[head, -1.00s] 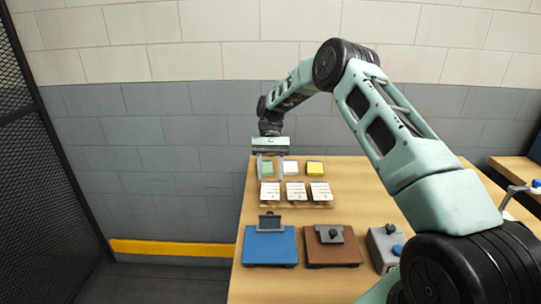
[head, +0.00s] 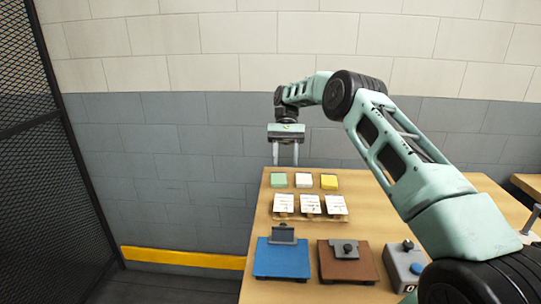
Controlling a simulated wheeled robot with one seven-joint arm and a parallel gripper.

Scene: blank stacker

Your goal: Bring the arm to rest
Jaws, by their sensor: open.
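My gripper (head: 286,162) hangs pointing down near the far left of the wooden table (head: 376,208). Its two fingers are apart with nothing between them. The fingertips look clear of the green block. My arm reaches across from the lower right.
Several white cards (head: 310,204) stand on a small wooden rack in front of the blocks. A blue device (head: 282,262), a brown device (head: 349,266) and a grey box (head: 402,264) sit nearer. A mesh fence (head: 38,150) stands left. The air above the blocks is free.

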